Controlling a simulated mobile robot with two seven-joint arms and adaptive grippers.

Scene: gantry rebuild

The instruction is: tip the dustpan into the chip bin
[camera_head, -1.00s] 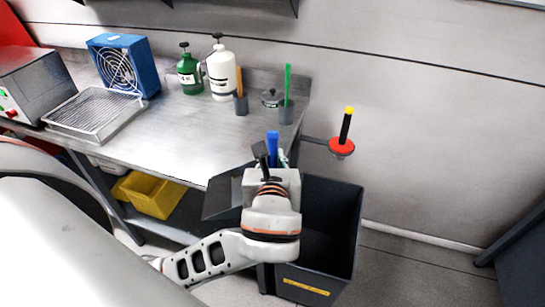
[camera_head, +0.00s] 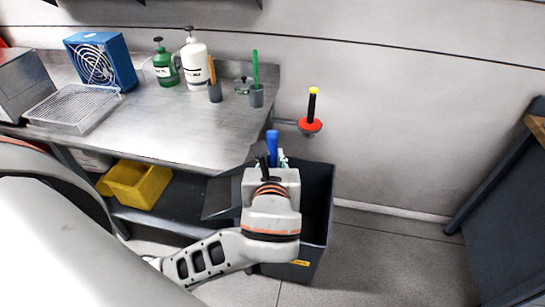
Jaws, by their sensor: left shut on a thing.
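My left gripper (camera_head: 272,168) is seen from behind and above, shut on the dustpan. The dark grey pan (camera_head: 222,198) shows to the left of the gripper, and a blue part that looks like its handle (camera_head: 272,144) sticks up beyond the fingers. The gripper body hides the rest of the dustpan, and I cannot see what lies in it. The chip bin (camera_head: 318,195) is a tall, dark open box on the floor behind and right of the gripper. My gripper and arm hide its left part. My right gripper is not in view.
The steel bench (camera_head: 185,125) ends left of the bin. It carries a blue fan box (camera_head: 100,60), bottles and small cups. A red holder (camera_head: 310,125) with a black, yellow-tipped handle juts out above the bin. A yellow bin (camera_head: 138,184) sits below. Floor at right is clear.

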